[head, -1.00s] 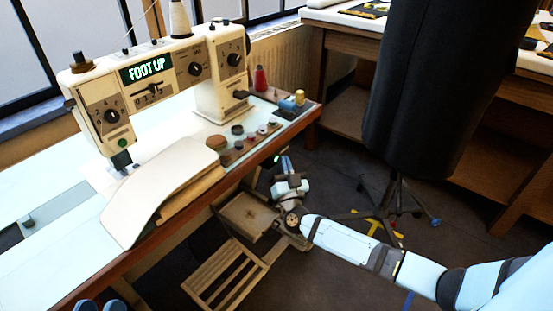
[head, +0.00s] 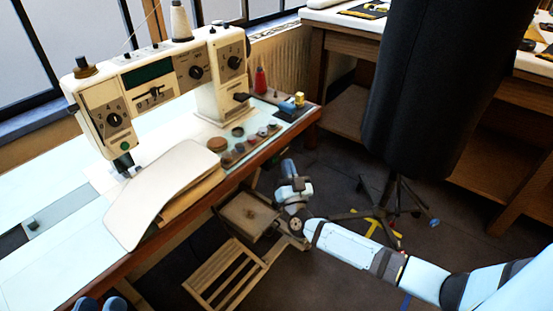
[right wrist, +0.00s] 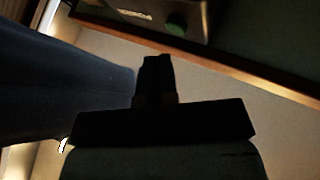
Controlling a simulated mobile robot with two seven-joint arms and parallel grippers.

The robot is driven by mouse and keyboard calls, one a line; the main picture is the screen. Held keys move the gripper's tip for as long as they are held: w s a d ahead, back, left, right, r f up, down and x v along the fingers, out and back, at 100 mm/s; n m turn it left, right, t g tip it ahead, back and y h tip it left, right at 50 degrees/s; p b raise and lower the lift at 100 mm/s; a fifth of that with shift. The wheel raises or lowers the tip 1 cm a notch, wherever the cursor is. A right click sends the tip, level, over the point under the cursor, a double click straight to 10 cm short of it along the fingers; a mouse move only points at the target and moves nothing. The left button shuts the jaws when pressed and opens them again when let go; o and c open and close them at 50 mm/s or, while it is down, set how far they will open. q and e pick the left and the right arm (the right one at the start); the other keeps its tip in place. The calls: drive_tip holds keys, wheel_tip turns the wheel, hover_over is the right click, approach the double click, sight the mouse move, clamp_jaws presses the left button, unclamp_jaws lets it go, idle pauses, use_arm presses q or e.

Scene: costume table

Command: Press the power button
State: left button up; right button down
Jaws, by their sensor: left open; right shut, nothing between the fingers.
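The sewing machine (head: 155,85) stands on the table at the left; its display panel (head: 148,73) is dark. I cannot pick out a labelled power button in the head view. In the right wrist view a round, dim green button-like spot (right wrist: 176,24) shows near the top, beyond my fingertips. My right gripper (head: 288,166) is below and beside the table's front right edge, pointing up; in the right wrist view its shut fingers (right wrist: 157,62) are a dark silhouette with nothing between them.
The table's wooden front edge (head: 240,173) runs beside my right gripper. A wooden slatted pedal (head: 225,275) is below. A black dress form (head: 415,90) stands to the right on a wheeled base. Spools and buttons lie on the table's right end.

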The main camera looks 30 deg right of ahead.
drive_tip(key=s+p, duration=0.1)
drive_tip(key=s+d+p, duration=0.1)
drive_tip(key=s, duration=0.1)
drive_tip(key=s+d+p, duration=0.1)
drive_tip(key=s, duration=0.1)
drive_tip(key=shift+s+d+p, duration=0.15)
drive_tip(key=shift+s+p, duration=0.1)
drive_tip(key=shift+p, duration=0.15)
idle(0.5)
